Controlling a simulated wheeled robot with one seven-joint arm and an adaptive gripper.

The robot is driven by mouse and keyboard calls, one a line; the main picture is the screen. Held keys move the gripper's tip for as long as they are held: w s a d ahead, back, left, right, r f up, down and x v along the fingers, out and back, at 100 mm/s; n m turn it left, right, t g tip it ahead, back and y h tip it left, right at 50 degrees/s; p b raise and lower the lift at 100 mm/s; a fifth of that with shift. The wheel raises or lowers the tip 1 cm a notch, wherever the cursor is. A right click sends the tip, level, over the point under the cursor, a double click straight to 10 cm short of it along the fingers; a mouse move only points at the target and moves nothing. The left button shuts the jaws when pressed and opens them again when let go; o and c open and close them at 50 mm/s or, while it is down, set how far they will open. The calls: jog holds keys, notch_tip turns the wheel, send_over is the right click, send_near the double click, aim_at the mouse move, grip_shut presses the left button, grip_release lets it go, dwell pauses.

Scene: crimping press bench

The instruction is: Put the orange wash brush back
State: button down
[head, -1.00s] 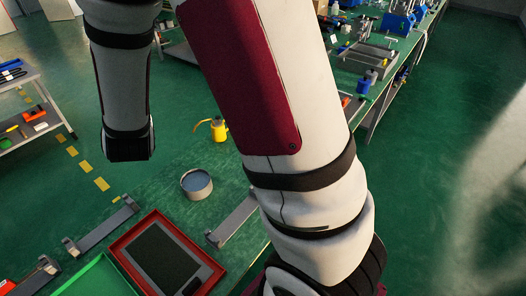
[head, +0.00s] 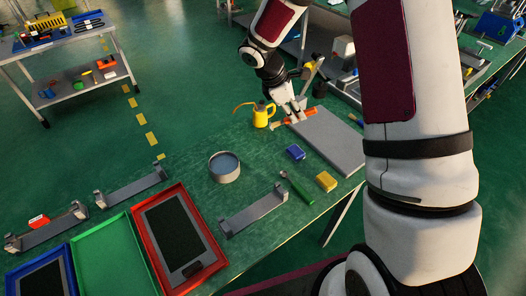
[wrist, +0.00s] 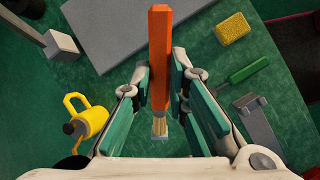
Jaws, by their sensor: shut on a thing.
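The orange wash brush (wrist: 160,55) is between the green-padded fingers of my gripper (wrist: 160,95) in the wrist view. Its long orange handle points away from the wrist, and its pale bristles (wrist: 159,128) lie near the palm. In the head view my gripper (head: 297,115) is at the far end of the green bench, by the yellow watering can and the grey plate, shut on the brush (head: 310,112). I cannot tell whether the brush touches the bench or the plate. Low grey brackets (head: 254,211) stand on the bench; a red item (head: 39,221) is on the far left one.
The grey plate (head: 330,142) and yellow can (head: 263,118) are close to my gripper. A blue block (head: 295,152), yellow sponge (head: 326,181), green-handled tool (head: 297,187) and round pot (head: 224,168) stand nearer. Red (head: 207,232), green and blue trays line the near left.

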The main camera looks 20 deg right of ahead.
notch_tip(320, 180, down, 4)
jog(key=a+m+g+y, duration=0.1)
jog(key=a+m+y, duration=0.2)
jog(key=m, duration=0.2)
jog(key=m+t+y, duration=0.1)
jog(key=m+y, duration=0.2)
jog(key=m, duration=0.3)
send_over(265, 155)
notch_tip(265, 155, down, 3)
notch_tip(265, 155, down, 10)
jog(key=shift+r+p, duration=0.2)
jog(key=shift+p, duration=0.65)
jog(key=c, duration=1.6)
grip_release()
jog(key=shift+o, duration=0.2)
jog(key=shift+r, duration=0.15)
